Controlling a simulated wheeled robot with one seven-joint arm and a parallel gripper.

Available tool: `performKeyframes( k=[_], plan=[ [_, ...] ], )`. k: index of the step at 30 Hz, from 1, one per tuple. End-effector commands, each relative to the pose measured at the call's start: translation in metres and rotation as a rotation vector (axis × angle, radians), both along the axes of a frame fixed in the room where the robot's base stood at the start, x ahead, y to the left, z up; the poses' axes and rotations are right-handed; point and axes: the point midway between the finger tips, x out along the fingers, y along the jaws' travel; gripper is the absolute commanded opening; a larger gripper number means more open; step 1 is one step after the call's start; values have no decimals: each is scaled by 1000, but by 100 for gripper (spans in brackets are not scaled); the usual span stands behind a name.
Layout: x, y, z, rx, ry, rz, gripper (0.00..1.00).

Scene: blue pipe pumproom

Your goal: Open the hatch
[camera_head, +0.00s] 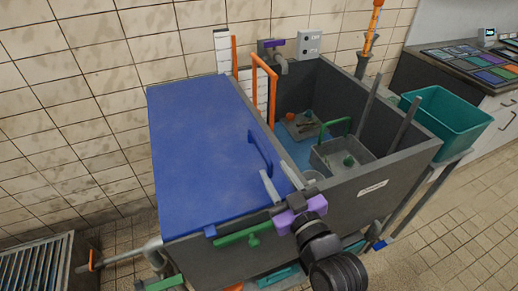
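The hatch is a flat blue lid (200,150) lying shut over the left part of a grey tank (345,207). A blue bar handle (259,150) stands along its right edge. My gripper (274,169) is at the near end of this handle, with its two pale fingers spread apart. It comes in from the lower right, above the tank's near wall. I cannot tell whether the handle's end lies between the fingers or whether they touch it. Nothing shows as held.
The tank's right part is open, with a grey box (342,158) with a green handle inside. An orange bent pipe (272,88) rises just beyond the lid handle. A teal bin (447,120) stands right. A green-handled valve (243,236) sits on the near wall. Floor at left is partly clear.

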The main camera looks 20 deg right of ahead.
Motion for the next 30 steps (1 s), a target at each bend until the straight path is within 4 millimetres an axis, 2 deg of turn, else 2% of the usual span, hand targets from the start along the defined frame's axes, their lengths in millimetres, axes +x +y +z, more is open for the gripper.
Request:
performKeyframes(
  k=[5, 12, 18, 29, 30],
  plan=[
    [15, 0, 2, -1, -1, 1, 36],
    [52, -1, 3, -2, -2, 0, 36],
    [73, 0, 2, -2, -1, 1, 36],
    [79, 0, 1, -1, -1, 1, 36],
    [79, 0, 1, -1, -1, 1, 32]
  ],
)
